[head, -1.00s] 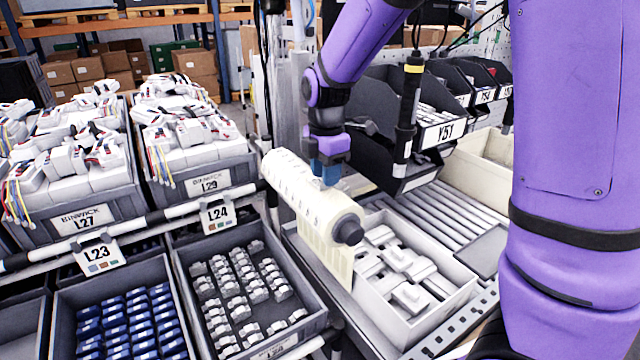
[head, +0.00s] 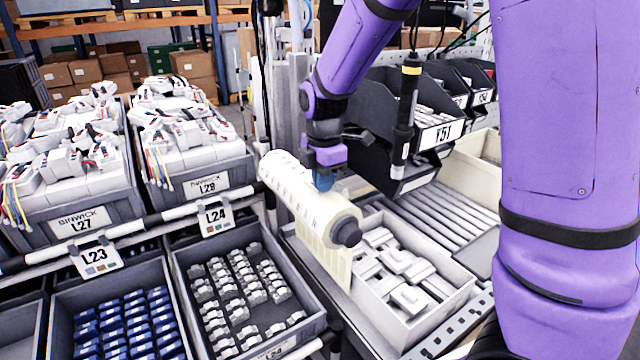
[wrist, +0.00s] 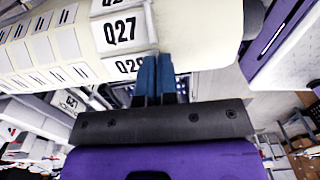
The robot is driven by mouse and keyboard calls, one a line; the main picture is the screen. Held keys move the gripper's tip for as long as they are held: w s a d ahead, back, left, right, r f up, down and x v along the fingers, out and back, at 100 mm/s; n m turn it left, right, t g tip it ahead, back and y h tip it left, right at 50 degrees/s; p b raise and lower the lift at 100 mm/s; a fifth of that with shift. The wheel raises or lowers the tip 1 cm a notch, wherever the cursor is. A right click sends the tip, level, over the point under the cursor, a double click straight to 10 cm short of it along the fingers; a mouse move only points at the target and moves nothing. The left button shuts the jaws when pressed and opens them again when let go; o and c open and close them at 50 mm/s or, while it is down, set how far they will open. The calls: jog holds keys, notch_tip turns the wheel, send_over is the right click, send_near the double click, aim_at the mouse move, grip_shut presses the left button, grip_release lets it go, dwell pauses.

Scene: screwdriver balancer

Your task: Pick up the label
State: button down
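A cream roll of labels (head: 305,195) with a dark end knob stands at mid-height in the head view, its backing sheet hanging at the front. In the wrist view, a white label marked Q27 (wrist: 122,30) shows on the cream backing. Below it is a label marked Q28 (wrist: 127,66), its right end hidden by my fingers. My gripper (head: 322,182) is at the far side of the roll. In the wrist view its two blue fingertips (wrist: 156,62) are close together at the label's edge. Whether a label is between them is hidden.
An open bin of white parts (head: 462,298) stands right of the roll. A bin of small grey parts (head: 318,300) is at its lower left. A vertical screwdriver (head: 406,110) hangs close right of my wrist. Bins L27 (head: 75,226) and L29 (head: 208,183) stand left.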

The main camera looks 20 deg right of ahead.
jog(key=shift+r, duration=0.1)
jog(key=shift+r, duration=0.5)
jog(key=shift+s+a+r, duration=0.2)
jog(key=shift+s+r, duration=0.05)
jog(key=shift+r, duration=0.4)
jog(key=shift+s+a+r, duration=0.2)
jog(key=shift+s+r, duration=0.05)
jog(key=shift+r, duration=0.35)
jog(key=s+a+r, duration=0.1)
jog(key=s+a, duration=0.7)
jog(key=s, duration=0.3)
jog(key=shift+s+a+r, duration=0.15)
jog(key=shift+s+a, duration=0.25)
